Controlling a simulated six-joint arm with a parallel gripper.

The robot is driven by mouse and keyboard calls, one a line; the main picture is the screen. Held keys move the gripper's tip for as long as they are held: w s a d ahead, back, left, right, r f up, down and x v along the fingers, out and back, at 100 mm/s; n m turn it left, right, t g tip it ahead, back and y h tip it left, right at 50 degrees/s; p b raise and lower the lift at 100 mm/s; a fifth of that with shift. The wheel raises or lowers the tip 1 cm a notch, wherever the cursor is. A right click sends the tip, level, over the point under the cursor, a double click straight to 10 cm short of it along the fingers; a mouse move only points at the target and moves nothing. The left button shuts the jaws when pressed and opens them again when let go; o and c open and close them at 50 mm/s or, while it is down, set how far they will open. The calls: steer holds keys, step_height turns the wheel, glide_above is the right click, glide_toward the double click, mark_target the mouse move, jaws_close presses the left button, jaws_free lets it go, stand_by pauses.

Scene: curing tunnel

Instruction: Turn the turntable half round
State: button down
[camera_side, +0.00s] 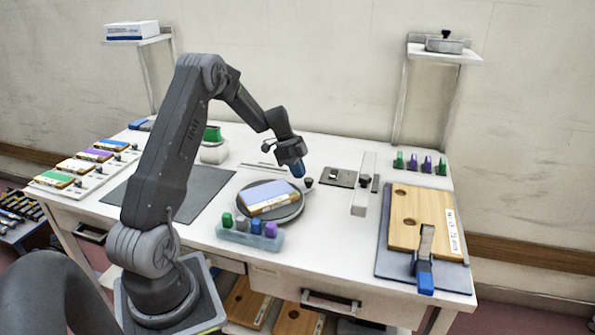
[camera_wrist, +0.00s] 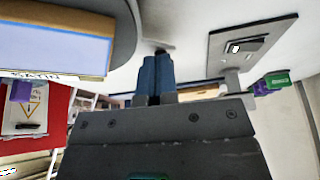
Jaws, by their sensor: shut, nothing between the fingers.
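The turntable (camera_side: 290,214) is a round grey disc near the middle of the white table. A wooden block (camera_side: 268,198) with a lilac-blue top lies on it; in the wrist view the block (camera_wrist: 50,45) fills the upper left, beside the disc's dark rim (camera_wrist: 126,30). A small dark knob (camera_side: 309,183) stands at the disc's right edge. My gripper (camera_side: 299,174) is shut and empty, its blue fingertips pointing down beside this knob. In the wrist view the shut fingers (camera_wrist: 156,72) reach close to the knob (camera_wrist: 161,50); whether they touch it I cannot tell.
A pale blue rack (camera_side: 248,238) with several coloured pieces stands in front of the turntable. A dark plate (camera_side: 337,178) and a white upright bar (camera_side: 364,190) are to its right. A board with a clamp (camera_side: 425,262) lies farther right. A dark mat (camera_side: 205,192) lies to the left.

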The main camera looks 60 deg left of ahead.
steer(key=shift+w+d+m, duration=0.2)
steer(key=shift+d+m, duration=0.6)
steer(key=shift+d+m+g, duration=0.4)
steer(key=shift+d+m, duration=0.1)
steer(key=shift+d+m+g+h, duration=0.4)
steer(key=shift+d+m, duration=0.8)
steer(key=shift+s+d+m+g, duration=0.25)
steer(key=shift+d+m+g, duration=0.1)
steer(key=shift+d+m, duration=0.45)
steer(key=shift+s+d+m+g, duration=0.2)
steer(key=shift+d+m+g, duration=0.15)
steer(key=shift+d+m, duration=0.4)
steer(key=shift+s+d, duration=0.25)
steer(key=shift+d, duration=0.2)
steer(key=shift+s+d, duration=0.1)
steer(key=shift+d, duration=0.05)
